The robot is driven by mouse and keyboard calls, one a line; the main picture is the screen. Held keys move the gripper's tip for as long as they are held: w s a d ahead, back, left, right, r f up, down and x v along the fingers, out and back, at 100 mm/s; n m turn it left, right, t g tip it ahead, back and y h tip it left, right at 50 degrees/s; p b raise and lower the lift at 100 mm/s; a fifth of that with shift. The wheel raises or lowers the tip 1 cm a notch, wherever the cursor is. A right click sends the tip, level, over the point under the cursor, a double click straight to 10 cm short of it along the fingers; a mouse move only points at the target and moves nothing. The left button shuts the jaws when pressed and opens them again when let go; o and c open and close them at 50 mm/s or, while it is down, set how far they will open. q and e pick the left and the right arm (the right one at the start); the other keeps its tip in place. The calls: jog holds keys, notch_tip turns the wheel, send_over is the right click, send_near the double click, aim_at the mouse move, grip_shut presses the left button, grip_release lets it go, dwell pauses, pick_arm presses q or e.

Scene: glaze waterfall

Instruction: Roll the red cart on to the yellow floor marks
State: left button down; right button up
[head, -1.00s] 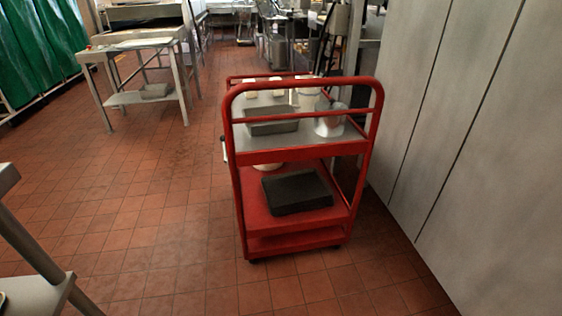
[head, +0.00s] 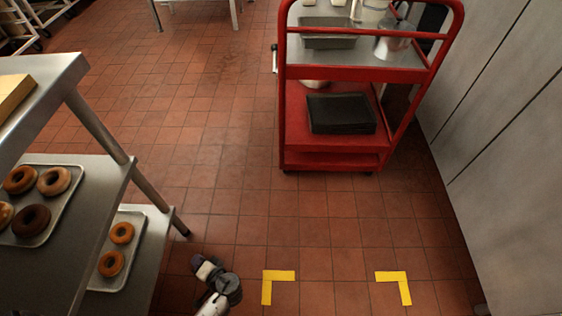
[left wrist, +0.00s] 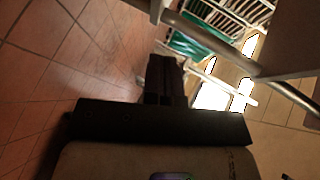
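The red cart (head: 335,160) stands upright on the tiled floor at the upper right in the head view, near the grey wall panels. Its top is cut off by the frame. Two yellow L-shaped floor marks (head: 279,275) (head: 393,275) lie on bare tiles nearer to me, below the cart and apart from it. My left gripper (head: 202,266) is low in the head view, left of the marks and away from the cart. In the left wrist view its dark fingers (left wrist: 165,78) look closed together with nothing visible between them. My right gripper is not in view.
A steel rack (head: 150,185) with trays of doughnuts (head: 52,181) stands at the left, close to my left arm. Grey wall panels (head: 510,130) bound the right side. The floor between the cart and the marks is clear.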

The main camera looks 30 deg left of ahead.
pick_arm(q)
jog(key=shift+w+d+f+m+t+y+p, duration=0.15)
jog(key=shift+w+d+f+m+t+y, duration=0.25)
jog(key=shift+m+t, duration=0.6)
jog(key=shift+w+d+f+m+t+y+p, duration=0.2)
jog(key=shift+w+d+f+m+t+y, duration=0.25)
jog(key=shift+m+t, duration=0.5)
jog(key=shift+w+d+f+m+t+y+p, duration=0.2)
jog(key=shift+w+d+f+m+t, duration=0.3)
jog(key=shift+m+t, duration=0.45)
